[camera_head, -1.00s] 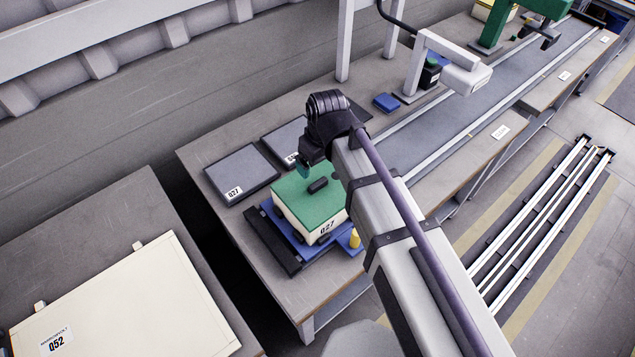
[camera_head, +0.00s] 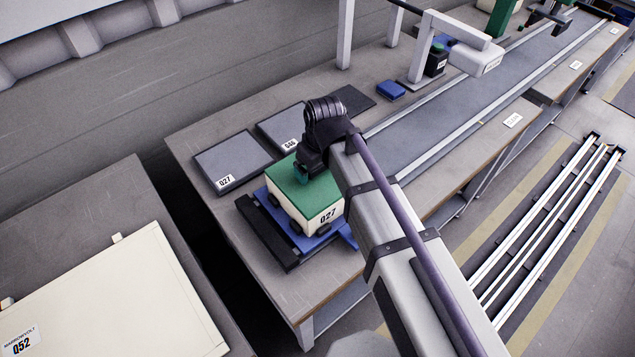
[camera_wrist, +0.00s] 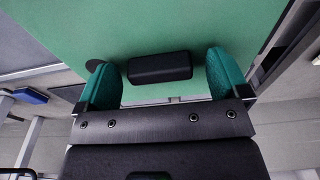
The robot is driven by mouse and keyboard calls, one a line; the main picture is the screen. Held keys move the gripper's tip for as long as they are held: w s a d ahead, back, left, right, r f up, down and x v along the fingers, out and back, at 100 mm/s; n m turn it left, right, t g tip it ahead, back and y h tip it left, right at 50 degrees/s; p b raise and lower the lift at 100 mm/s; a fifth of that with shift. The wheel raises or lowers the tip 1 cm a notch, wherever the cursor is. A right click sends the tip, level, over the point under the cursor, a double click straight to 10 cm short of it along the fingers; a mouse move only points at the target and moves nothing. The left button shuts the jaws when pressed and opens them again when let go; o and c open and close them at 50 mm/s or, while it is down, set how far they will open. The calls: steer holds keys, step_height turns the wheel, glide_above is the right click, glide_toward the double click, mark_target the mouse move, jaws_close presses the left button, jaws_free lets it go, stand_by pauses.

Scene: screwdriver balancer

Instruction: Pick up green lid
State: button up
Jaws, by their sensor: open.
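The box sits on a blue fixture (camera_head: 277,200) on the table. In the wrist view the lid (camera_wrist: 160,22) fills the upper part, with a black handle (camera_wrist: 160,67) on it. My gripper (camera_wrist: 163,75) is open, and its two teal fingertips stand on either side of the handle. I cannot tell how far they are above the lid. In the head view my gripper (camera_head: 302,172) is over the lid, and my wrist hides the handle and the lid's back right part.
A small blue block (camera_head: 391,90) sits further back. A grey conveyor strip (camera_head: 455,100) runs to the right. A separate table with a cream panel (camera_head: 120,290) is at left.

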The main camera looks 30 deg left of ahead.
steer(key=c, duration=1.3)
steer(key=shift+r, duration=0.1)
step_height(320, 180, up, 10)
steer(key=p, duration=1)
steer(key=shift+r+p, duration=0.1)
steer(key=shift+p, duration=0.3)
steer(key=shift+c, duration=1)
steer(key=shift+f+b, duration=0.3)
